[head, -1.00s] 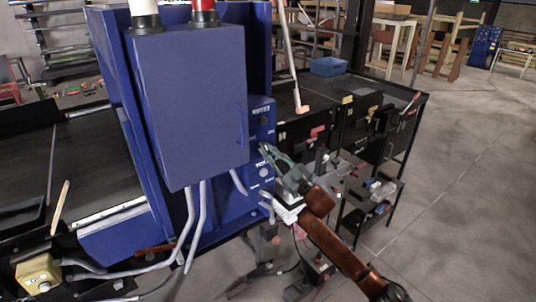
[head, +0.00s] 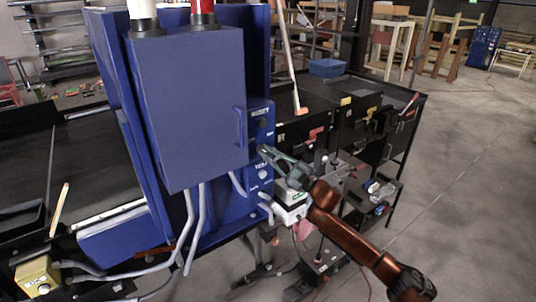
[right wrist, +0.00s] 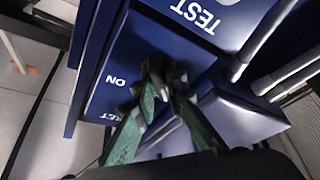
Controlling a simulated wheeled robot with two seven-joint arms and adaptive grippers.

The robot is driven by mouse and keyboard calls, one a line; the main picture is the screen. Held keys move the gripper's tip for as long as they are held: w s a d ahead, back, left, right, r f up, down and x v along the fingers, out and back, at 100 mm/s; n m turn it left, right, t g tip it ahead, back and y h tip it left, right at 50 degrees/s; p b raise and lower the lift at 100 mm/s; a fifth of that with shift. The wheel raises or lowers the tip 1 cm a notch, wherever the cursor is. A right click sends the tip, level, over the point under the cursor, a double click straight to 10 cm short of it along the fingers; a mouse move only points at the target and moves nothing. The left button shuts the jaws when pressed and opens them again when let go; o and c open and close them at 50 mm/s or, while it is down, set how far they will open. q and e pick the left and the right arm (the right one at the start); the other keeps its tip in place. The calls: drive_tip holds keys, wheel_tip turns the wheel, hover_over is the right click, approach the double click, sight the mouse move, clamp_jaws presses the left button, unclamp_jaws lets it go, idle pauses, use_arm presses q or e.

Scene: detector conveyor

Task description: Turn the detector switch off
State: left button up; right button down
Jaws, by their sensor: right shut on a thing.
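The detector is a tall blue cabinet (head: 188,110) at the centre left of the head view, with a narrow blue control panel (head: 263,136) along its right side. My right gripper (head: 265,151) is at this panel, between a dark round knob above and a pale button (head: 263,173) below. In the right wrist view its green-sided fingers (right wrist: 160,72) are closed together on the small detector switch, beside the printed word ON. The fingers mostly hide the switch, so its exact angle cannot be told. The word TEST shows nearby. My left gripper is not in view.
Grey conduits (head: 192,225) hang below the cabinet. A yellow box (head: 38,275) is at the lower left, by the dark conveyor (head: 90,150). A black bench with tools and a blue bin (head: 327,67) stand to the right. The floor at far right is clear.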

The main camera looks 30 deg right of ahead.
drive_tip(key=c, duration=2)
unclamp_jaws()
drive_tip(key=shift+o, duration=0.2)
drive_tip(key=v, duration=1.2)
